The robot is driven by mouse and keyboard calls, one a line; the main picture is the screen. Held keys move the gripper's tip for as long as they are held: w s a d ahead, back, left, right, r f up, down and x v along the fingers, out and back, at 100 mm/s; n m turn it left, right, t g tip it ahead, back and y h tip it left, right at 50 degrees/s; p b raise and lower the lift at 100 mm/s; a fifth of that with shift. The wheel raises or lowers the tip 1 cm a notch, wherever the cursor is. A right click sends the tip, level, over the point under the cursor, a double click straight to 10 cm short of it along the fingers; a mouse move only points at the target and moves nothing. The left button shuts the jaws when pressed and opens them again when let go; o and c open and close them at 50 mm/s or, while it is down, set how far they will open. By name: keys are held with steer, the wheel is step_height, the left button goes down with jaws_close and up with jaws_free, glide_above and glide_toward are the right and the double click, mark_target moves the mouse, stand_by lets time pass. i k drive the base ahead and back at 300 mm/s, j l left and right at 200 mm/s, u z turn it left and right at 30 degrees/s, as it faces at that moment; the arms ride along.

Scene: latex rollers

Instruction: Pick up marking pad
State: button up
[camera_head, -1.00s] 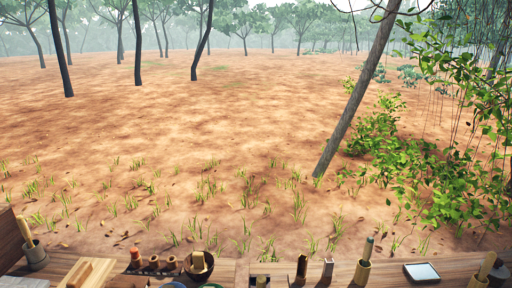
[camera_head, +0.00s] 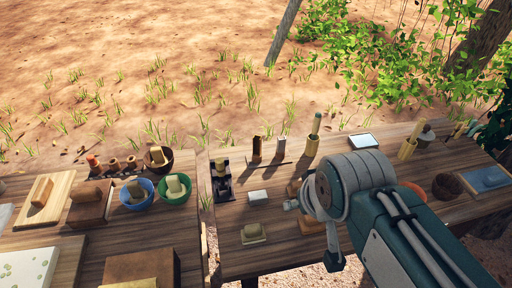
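I cannot tell for sure which thing is the marking pad. Flat pad-like things on the right table are a blue pad (camera_head: 489,178) at the far right, a white-topped dark-rimmed pad (camera_head: 363,141) at the back, and a small white block (camera_head: 258,197) at the left. A tan block on a flat base (camera_head: 253,233) sits near the front edge. My gripper (camera_head: 318,236) hangs over the middle of the right table, left of the blue pad and in front of the white-topped pad. Its fingers are too small and turned to show whether they are open. I see nothing held.
The left table (camera_head: 22,240) holds wooden blocks, a blue bowl (camera_head: 138,196), a green bowl (camera_head: 174,190) and a dark bowl (camera_head: 158,160). Upright wooden holders (camera_head: 312,146) stand along the right table's back. A narrow gap parts the tables. My arm hides part of the right table.

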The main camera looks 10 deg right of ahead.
mark_target(252, 234)
steer(key=k+l, duration=0.1)
steer(key=l, duration=0.35)
steer(key=i+l, duration=0.1)
steer(key=l, duration=0.5)
steer(key=u, duration=1.25)
